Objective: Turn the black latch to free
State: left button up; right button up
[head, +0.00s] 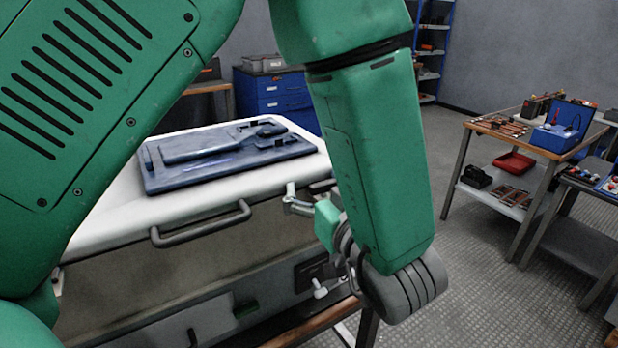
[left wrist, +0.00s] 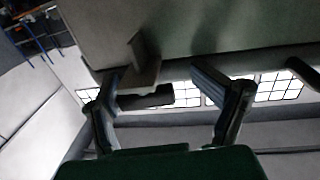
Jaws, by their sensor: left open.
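My left gripper (head: 290,199) shows beside the front right corner of a large case with a pale lid, its fingers pointing left. In the left wrist view, the gripper (left wrist: 160,76) is open, with its two dark fingers wide apart. A short black bar, which looks like the latch (left wrist: 158,99), lies between the fingers and sticks out near the left finger. I cannot tell whether that finger touches it. A grey bracket (left wrist: 146,64) stands just above the bar, at the edge of a grey-green surface. The latch is not clear in the head view. My right gripper is not in view.
The case lid (head: 110,212) carries a blue panel (head: 215,165) and a grey front handle (head: 200,228). A white knob (head: 320,291) is low on the case, below my wrist. Benches with tools (head: 535,137) stand right; the floor (head: 455,290) between is clear.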

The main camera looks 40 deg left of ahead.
aim_at(330, 185)
pick_arm(q)
jog(key=d, duration=0.3)
jog(key=shift+w+r, duration=0.25)
jog(key=shift+w, duration=0.1)
jog(key=c, duration=0.4)
jog(key=shift+s+d+r, duration=0.1)
jog(key=shift+s+d, duration=0.05)
jog(key=c, duration=0.6)
jog(key=shift+s+a, duration=0.15)
jog(key=shift+a, duration=0.1)
jog(key=shift+c, duration=0.7)
jog(key=shift+a, duration=0.35)
jog(key=shift+w+a+f, duration=0.2)
jog(key=shift+a, duration=0.1)
jog(key=shift+c, duration=0.3)
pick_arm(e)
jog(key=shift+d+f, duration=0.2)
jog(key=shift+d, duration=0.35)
pick_arm(q)
jog(key=shift+d, duration=0.1)
